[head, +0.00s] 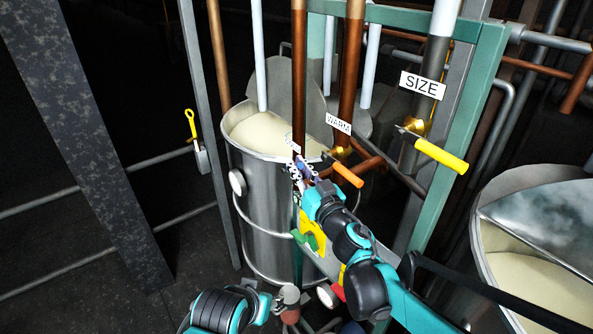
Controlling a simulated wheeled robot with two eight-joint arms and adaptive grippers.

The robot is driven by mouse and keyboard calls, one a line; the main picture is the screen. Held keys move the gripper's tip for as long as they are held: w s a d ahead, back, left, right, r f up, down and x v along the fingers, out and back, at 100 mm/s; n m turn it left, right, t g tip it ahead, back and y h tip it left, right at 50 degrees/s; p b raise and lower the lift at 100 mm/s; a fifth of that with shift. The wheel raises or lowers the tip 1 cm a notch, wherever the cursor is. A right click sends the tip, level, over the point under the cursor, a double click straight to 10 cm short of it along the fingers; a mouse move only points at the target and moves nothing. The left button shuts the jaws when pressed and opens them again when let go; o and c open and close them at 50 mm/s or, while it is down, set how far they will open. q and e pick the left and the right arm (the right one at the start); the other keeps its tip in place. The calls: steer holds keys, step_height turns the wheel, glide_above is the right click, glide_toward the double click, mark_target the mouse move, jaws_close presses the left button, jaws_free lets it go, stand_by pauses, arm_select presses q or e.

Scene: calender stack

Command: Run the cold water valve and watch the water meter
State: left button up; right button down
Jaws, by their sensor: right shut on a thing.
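Three pipes carry valves with tags in the head view. The blue-purple cold valve handle (306,172) is at the left pipe, under a small white tag (292,143) turned too far to read clearly. My right gripper (299,171) is shut on this handle and hides much of it. The orange handle (347,175) is just right of it, below the WARM tag (339,124). The yellow handle (441,157) is farther right, below the SIZE tag (422,85). I cannot make out a water meter with certainty.
A metal tank (262,235) with pale contents stands behind my right gripper, with a white round fitting (237,182) on its side. Another open vat (490,245) is at the right. A green frame post (452,130) rises behind the valves. A yellow-handled tool (191,122) hangs left.

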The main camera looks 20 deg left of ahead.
step_height(320, 180, down, 6)
steer(key=s+d+m+t+y+b, duration=0.1)
steer(key=t+b, duration=0.6)
steer(key=b, duration=0.9)
steer(key=shift+s+d+m+y+b, duration=0.15)
steer(key=shift+d+m+y+b, duration=0.2)
steer(key=shift+m+y, duration=0.65)
steer(key=c, duration=1.5)
jaws_free()
steer(key=shift+y, duration=0.3)
steer(key=v, duration=1.2)
